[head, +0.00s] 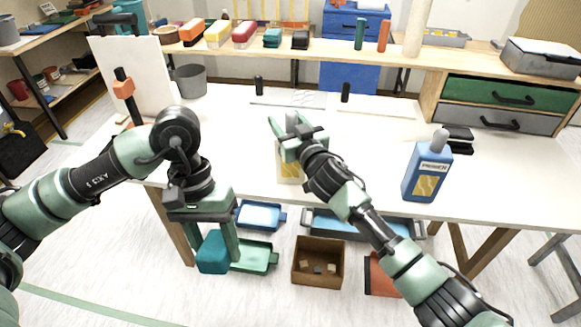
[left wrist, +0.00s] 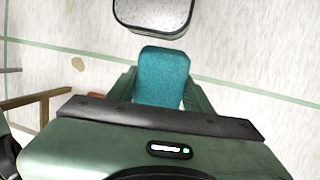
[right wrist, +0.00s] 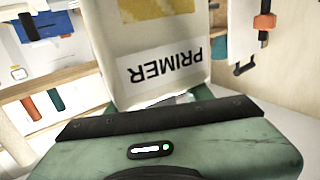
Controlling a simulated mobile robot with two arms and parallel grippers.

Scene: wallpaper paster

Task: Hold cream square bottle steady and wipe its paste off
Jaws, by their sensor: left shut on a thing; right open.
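The cream square bottle (head: 289,172) stands upright on the white table near its front edge, mostly behind my right gripper (head: 284,138). In the right wrist view the bottle (right wrist: 165,50) is close ahead, its PRIMER label upside down. A small pale patch shows at its edge by the gripper; I cannot tell if it is paste. My right gripper is open at the bottle, and I cannot tell whether its fingers touch it. My left gripper (head: 223,243) is shut on a teal sponge (left wrist: 163,77), in front of the table and below its top; the sponge (head: 212,254) also shows in the head view.
A blue primer bottle (head: 427,168) stands to the right on the table (head: 350,165). A white board (head: 135,75) and a grey bin (head: 190,80) are at the back left. A green tray (head: 256,258) and a brown box (head: 318,246) are below the table edge.

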